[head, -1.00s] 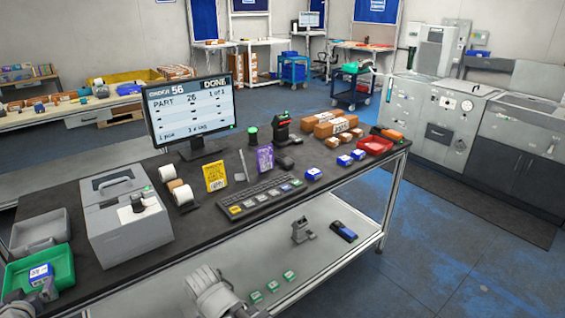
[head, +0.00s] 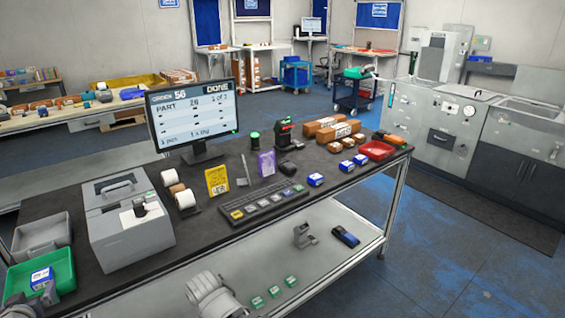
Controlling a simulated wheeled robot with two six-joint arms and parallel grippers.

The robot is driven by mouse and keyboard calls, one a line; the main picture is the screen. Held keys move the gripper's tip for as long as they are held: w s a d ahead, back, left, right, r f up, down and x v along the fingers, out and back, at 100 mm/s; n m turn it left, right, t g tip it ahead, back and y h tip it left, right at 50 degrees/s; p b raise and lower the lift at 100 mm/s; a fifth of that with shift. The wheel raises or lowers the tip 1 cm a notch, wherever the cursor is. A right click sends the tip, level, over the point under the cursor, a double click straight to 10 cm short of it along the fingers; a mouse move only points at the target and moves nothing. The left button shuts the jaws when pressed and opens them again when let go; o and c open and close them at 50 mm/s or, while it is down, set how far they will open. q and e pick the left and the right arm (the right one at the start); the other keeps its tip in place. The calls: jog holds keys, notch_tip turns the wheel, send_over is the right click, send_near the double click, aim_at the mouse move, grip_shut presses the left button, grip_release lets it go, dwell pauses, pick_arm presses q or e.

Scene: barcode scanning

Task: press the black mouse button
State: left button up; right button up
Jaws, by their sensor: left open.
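A small dark shape (head: 286,166) that looks like the black mouse lies on the dark counter, behind the keyboard (head: 262,203) and in front of the black-and-red device. It is too small to make out its button. My left gripper (head: 33,303) is at the bottom left corner, partly cut off by the frame edge. It is open, by the green bin (head: 66,270) and the blue-and-white box (head: 41,276) in it, far from the mouse.
The monitor (head: 193,117) reads "DONE". A grey machine (head: 130,225), paper rolls (head: 184,199), a yellow card (head: 217,181) and a purple packet (head: 266,163) stand on the counter. Brown boxes, blue boxes and a red tray (head: 376,151) are at the right.

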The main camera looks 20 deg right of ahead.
grip_shut()
dwell(1.4)
